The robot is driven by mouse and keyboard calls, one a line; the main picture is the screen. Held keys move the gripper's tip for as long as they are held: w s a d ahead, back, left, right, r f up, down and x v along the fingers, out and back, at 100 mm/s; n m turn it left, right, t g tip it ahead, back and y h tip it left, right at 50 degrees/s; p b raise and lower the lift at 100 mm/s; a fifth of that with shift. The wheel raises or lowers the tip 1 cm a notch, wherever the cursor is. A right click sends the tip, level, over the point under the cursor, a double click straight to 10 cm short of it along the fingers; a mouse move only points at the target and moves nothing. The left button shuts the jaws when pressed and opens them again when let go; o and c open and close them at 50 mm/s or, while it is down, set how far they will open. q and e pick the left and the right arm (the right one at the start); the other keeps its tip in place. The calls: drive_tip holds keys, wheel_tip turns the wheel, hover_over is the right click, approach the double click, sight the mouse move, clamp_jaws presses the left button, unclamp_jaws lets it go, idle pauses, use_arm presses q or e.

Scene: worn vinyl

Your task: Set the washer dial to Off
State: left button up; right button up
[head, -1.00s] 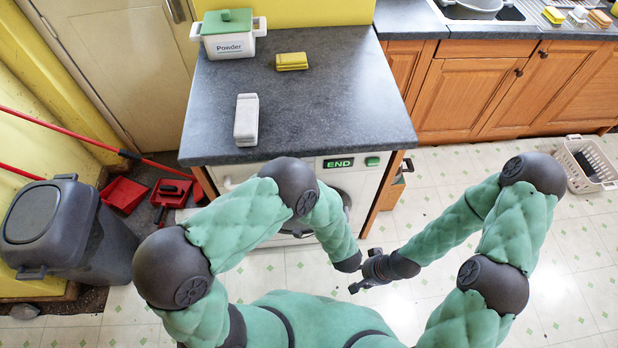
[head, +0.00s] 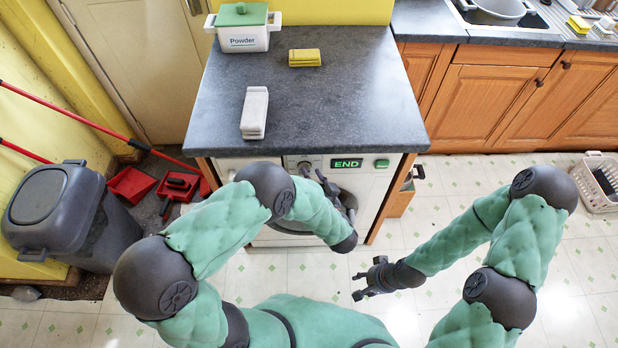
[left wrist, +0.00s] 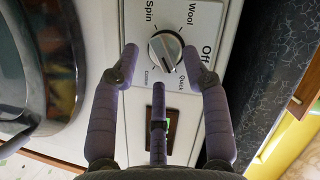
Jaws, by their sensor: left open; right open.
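The washer (head: 380,185) stands under the grey worktop, its front panel facing me. Its round silver dial (left wrist: 166,50) shows in the left wrist view, ringed by the labels Spin, Wool, Off, Quick and Cotton. The dial's raised grip bar lies on a slant; I cannot tell for sure which label it points at. My left gripper (head: 313,174) is open at the panel. In the left wrist view its fingers (left wrist: 163,62) spread to either side of the dial and below it, apparently not closed on it. My right gripper (head: 366,278) is open and empty above the floor.
A grey bin (head: 60,215) stands left.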

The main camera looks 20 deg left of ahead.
use_arm(q)
drive_tip(key=shift+w+a+f, duration=0.1)
drive_tip(key=shift+w+a, duration=0.25)
drive_tip(key=shift+w, duration=0.15)
clamp_jaws()
drive_tip(key=shift+s+a+r+n+h+p, duration=0.15)
drive_tip(key=shift+n+h+p, duration=0.7)
drive_tip(key=shift+n, duration=0.5)
drive_tip(key=shift+w+a+r+n+h+p, duration=0.15)
drive_tip(key=shift+n+h+p, duration=0.75)
drive_tip(key=shift+n, duration=0.5)
drive_tip(key=shift+s+a+r+n+h+p, duration=0.15)
drive_tip(key=shift+n+h+p, duration=0.7)
drive_tip(key=shift+n, duration=0.5)
drive_tip(key=shift+d, duration=0.1)
